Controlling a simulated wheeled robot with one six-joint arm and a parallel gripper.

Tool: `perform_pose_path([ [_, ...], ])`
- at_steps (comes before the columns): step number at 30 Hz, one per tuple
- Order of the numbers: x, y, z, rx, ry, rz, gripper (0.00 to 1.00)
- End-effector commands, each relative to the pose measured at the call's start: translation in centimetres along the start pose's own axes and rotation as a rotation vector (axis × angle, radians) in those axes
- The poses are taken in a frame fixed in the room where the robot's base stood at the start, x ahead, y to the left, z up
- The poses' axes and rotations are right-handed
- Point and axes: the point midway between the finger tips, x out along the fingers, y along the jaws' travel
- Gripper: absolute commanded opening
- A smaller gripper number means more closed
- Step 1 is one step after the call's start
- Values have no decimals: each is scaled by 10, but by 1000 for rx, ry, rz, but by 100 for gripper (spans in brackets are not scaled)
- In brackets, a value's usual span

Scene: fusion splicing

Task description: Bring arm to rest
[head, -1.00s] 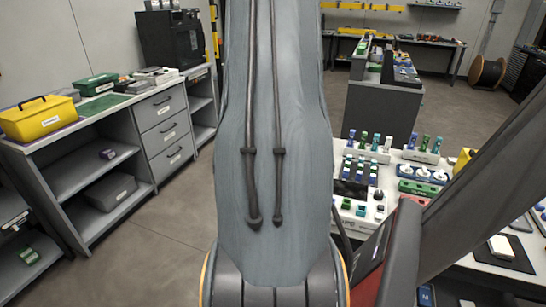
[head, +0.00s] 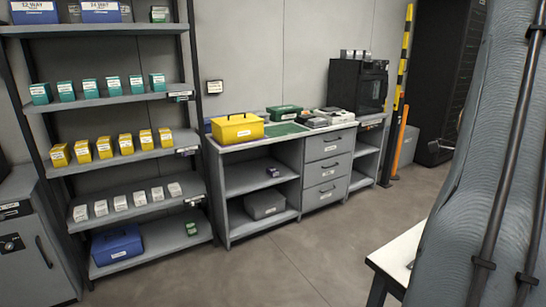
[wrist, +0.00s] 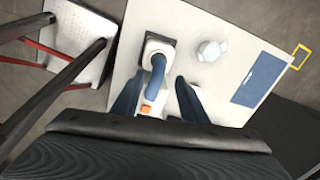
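My arm (head: 480,190) fills the right edge of the head view as a large grey link with black cables. My gripper (wrist: 157,92) is out of the head view and shows in the wrist view. Its two dark fingers stand apart, with a gap between them. Below and beyond the fingers, a blue curved part (wrist: 158,68) rises from a white and black device on a white table (wrist: 212,80). The fingers do not visibly close on it. Whether they touch it cannot be told.
The white table holds a pale knobbed object (wrist: 211,50) and a blue rectangle (wrist: 249,87). A white stool-like seat (wrist: 80,42) stands at upper left. Shelves (head: 125,98) with small boxes and a workbench (head: 262,142) line the wall. The floor before them is clear.

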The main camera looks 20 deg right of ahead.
Motion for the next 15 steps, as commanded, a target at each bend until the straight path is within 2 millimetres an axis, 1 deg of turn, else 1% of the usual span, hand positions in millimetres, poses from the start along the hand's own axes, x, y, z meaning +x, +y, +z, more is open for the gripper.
perform_pose_path([
  [3,0,0,1,-3,0,0,39],
  [5,0,8,14,-63,-2,0,39],
  [8,0,30,47,-231,-9,-2,39],
  [9,0,43,64,-324,-12,-4,39],
  [11,0,66,91,-487,-17,-7,39],
  [12,0,84,109,-602,-21,-9,39],
  [14,0,112,134,-777,-27,-13,39],
  [15,0,132,149,-895,-31,-17,39],
])
